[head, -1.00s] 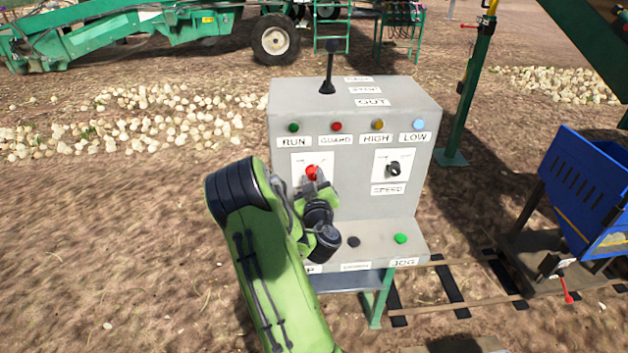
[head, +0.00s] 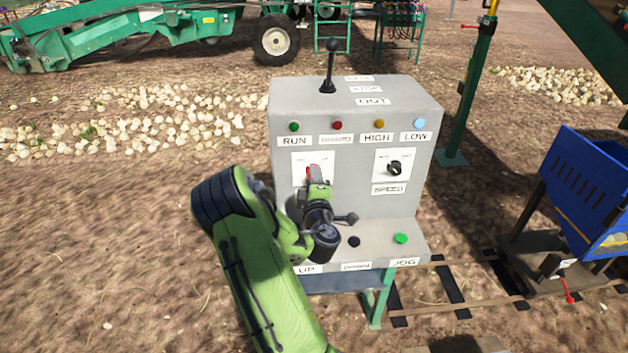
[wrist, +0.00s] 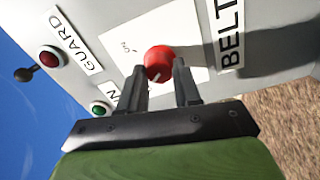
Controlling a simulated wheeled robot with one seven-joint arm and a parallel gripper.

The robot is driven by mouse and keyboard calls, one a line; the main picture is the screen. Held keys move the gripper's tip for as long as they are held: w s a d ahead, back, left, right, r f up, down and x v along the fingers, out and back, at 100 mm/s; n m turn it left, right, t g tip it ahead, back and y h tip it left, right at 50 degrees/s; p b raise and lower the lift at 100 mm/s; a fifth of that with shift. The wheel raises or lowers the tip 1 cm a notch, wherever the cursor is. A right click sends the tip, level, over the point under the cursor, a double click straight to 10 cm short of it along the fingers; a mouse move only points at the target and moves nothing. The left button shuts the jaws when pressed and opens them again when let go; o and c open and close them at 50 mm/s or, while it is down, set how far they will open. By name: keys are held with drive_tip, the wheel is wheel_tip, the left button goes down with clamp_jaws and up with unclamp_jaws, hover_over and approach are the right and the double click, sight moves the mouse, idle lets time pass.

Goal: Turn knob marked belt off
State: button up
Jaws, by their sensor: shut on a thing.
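The red belt knob (wrist: 158,61) sits on a white plate on the front of the grey control box, beside a label reading BELT (wrist: 231,38) in the wrist view. In the head view the knob (head: 312,170) is partly hidden by my gripper (head: 318,176). In the wrist view my gripper (wrist: 161,80) has one dark finger on each side of the knob and is shut on it. A pale pointer mark shows on the knob's lower edge there.
The grey control box (head: 350,120) also carries a black SPEED knob (head: 394,168), a lever (head: 328,68) on top, and a green JOG button (head: 400,239) on its ledge. Indicator lamps line the upper front. A blue cart (head: 585,190) stands on rails at the right.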

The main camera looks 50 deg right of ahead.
drive_tip(key=shift+f+n, duration=0.1)
drive_tip(key=shift+n, duration=1)
drive_tip(key=o, duration=1.1)
drive_tip(key=shift+c, duration=0.2)
